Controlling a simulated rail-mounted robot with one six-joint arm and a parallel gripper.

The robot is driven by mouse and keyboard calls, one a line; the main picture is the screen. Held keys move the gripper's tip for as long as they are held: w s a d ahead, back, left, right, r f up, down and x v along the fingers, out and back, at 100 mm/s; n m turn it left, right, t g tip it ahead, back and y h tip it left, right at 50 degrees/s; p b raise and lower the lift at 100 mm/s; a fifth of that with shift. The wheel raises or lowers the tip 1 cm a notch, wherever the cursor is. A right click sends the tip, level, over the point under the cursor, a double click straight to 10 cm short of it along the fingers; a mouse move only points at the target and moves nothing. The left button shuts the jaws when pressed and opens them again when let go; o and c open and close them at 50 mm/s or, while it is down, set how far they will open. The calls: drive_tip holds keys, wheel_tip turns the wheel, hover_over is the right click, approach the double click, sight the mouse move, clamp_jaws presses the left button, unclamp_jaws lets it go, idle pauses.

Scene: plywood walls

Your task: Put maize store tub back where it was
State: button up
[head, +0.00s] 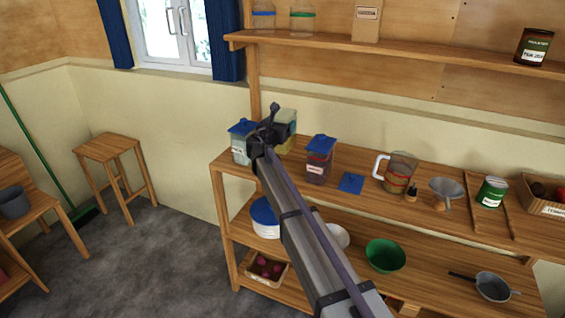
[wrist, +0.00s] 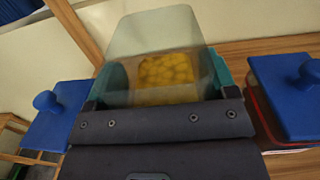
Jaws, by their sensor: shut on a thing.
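The maize store tub (wrist: 155,32) is a clear tub with yellow contents in the wrist view. It also shows in the head view (head: 288,117), partly hidden behind my gripper. My gripper (wrist: 165,82) is shut on the tub, with a teal pad at each side of it. In the head view my gripper (head: 270,134) is at the left end of the upper worktop, between two blue-lidded tubs. I see no lid on the held tub. Whether its base touches the worktop is hidden.
A pale-filled blue-lidded tub (head: 241,146) stands close left, and a dark-red-filled one (head: 318,163) close right. A loose blue lid (head: 351,183) lies on the worktop. A jug (head: 401,170) and funnel (head: 445,188) stand further right. A wall shelf (head: 400,52) runs above.

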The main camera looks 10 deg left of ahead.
wheel_tip(320, 180, down, 9)
drive_tip(key=b, duration=0.6)
drive_tip(key=shift+r+b, duration=0.15)
drive_tip(key=shift+b, duration=0.25)
drive_tip(key=shift+r, duration=0.3)
drive_tip(key=shift+f, duration=0.1)
drive_tip(key=o, duration=1.3)
